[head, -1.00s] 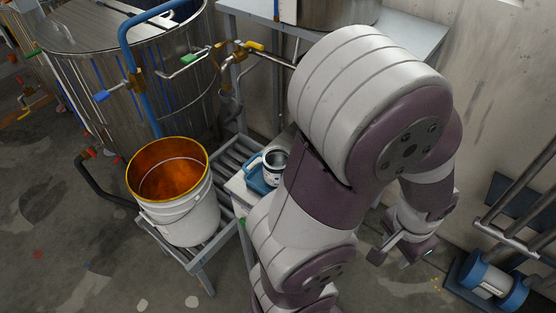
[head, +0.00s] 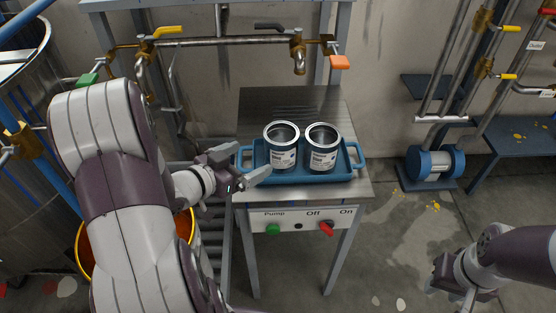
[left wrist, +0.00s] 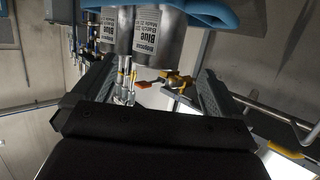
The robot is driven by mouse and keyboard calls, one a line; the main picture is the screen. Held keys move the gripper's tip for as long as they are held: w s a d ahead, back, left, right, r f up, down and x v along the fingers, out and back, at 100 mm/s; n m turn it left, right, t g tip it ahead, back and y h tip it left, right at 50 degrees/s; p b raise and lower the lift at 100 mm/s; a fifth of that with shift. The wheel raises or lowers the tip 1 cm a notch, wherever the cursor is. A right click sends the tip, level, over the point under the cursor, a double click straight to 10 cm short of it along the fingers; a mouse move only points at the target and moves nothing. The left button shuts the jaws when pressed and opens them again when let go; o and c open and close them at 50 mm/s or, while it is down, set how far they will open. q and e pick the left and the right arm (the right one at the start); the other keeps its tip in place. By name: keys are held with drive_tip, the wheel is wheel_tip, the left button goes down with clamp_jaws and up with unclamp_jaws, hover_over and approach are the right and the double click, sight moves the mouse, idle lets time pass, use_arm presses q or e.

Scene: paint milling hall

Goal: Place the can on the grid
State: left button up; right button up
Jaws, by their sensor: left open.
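Two open metal cans stand side by side in a blue tray (head: 318,179): the left can (head: 281,158) and the right can (head: 322,158). Their labels read "Blue" in the left wrist view, where a can (left wrist: 160,40) and the tray (left wrist: 212,12) appear upside down. My left gripper (head: 243,164) is open and empty at the tray's left end, beside the left can. Its fingers also show in the left wrist view (left wrist: 150,100). A slatted metal grid (head: 212,238) lies low, left of the table, partly hidden by my left arm. My right gripper (head: 458,295) is at the lower right, cut off by the frame.
The tray is on a metal table (head: 262,108) with a pump switch panel (head: 300,219) on its front. A bucket (head: 185,225) with orange contents is mostly behind my left arm. A pipe with taps (head: 232,41) runs above the table. A blue pump (head: 436,163) stands right.

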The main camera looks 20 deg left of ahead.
sight(269, 150)
use_arm(q)
drive_tip(key=x, duration=0.5)
drive_tip(key=shift+w, duration=0.2)
drive_tip(key=b+x, duration=0.1)
drive_tip(key=x, duration=0.4)
drive_tip(key=shift+w+d+f, duration=0.2)
drive_tip(key=shift+w+d, duration=0.05)
drive_tip(key=shift+d, duration=0.05)
drive_tip(key=shift+s+r, duration=0.1)
drive_tip(key=shift+r, duration=0.1)
drive_tip(key=c, duration=0.8)
